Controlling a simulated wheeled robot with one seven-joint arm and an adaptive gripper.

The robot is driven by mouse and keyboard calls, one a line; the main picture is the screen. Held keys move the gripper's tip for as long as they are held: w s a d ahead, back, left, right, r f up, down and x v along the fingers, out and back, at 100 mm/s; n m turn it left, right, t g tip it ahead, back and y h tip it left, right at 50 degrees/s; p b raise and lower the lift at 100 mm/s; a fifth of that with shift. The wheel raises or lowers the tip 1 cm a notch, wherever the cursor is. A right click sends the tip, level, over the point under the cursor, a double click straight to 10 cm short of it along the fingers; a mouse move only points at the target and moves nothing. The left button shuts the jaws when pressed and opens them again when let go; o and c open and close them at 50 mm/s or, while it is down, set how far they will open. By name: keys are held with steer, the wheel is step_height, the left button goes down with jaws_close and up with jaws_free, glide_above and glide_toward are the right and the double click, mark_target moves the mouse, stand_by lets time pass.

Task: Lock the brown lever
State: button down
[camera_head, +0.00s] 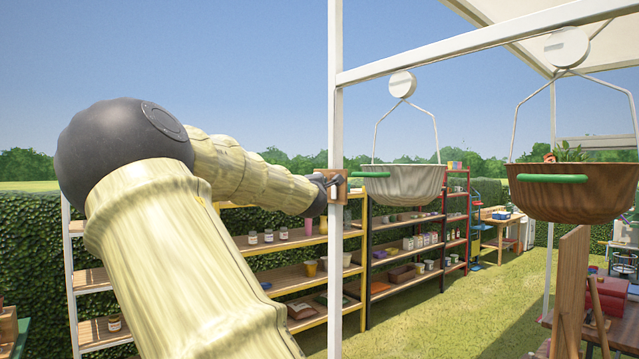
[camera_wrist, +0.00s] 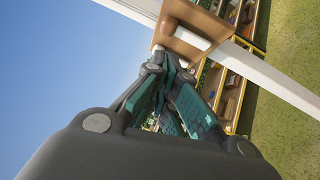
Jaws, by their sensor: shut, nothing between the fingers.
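A brown lever plate (camera_head: 345,191) is mounted on the white upright post, near the middle of the head view. In the wrist view the brown plate (camera_wrist: 207,29) sits tilted across the white post, with a pale handle piece (camera_wrist: 192,38) on its face. My gripper (camera_head: 327,182) is at the left side of the plate. In the wrist view my gripper's fingertips (camera_wrist: 165,62) are together, just below the plate and close to the pale handle. Nothing shows between the fingers. I cannot tell whether the fingertips touch the lever. The fingers hide part of the lower plate.
A whitish hanging bowl (camera_head: 403,184) with a green handle hangs just right of the post. A brown hanging bowl (camera_head: 575,195) hangs farther right. The white post (camera_head: 335,100) and crossbar (camera_head: 470,45) frame the space. Shelves (camera_head: 290,245) stand behind, along a hedge.

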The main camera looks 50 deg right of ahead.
steer(key=shift+v, duration=2.3)
steer(key=w+a+f+y, duration=0.1)
steer(key=w+f, duration=0.1)
steer(key=f, duration=0.8)
steer(key=w+a+f+y, duration=0.1)
steer(key=f+y, duration=0.1)
steer(key=f, duration=0.8)
steer(key=s+a+f+m+g+y, duration=0.1)
steer(key=s+a+f+g+y, duration=0.3)
steer(key=f, duration=1.1)
steer(key=s+a+f+m+t, duration=0.15)
steer(key=a+f, duration=0.45)
steer(key=f, duration=0.9)
steer(key=s+a+f+m+g+y, duration=0.1)
steer(key=s+a+f+g, duration=0.3)
steer(key=f, duration=1)
steer(key=s+a+f+m+g+y, duration=0.2)
steer(key=s+a+f+m+y, duration=0.15)
steer(key=s+a+f, duration=1.35)
steer(key=s+a+f+m+g+y, duration=0.1)
steer(key=s+a+f+y, duration=0.1)
steer(key=s+a, duration=0.6)
steer(key=s+a+f+m+g+y, duration=0.1)
steer(key=s+a+f+g+y, duration=0.1)
steer(key=s+a+f, duration=0.3)
steer(key=s+a, duration=0.4)
steer(key=shift+s+a+f+b, duration=0.15)
steer(key=shift+a+f+b, duration=0.15)
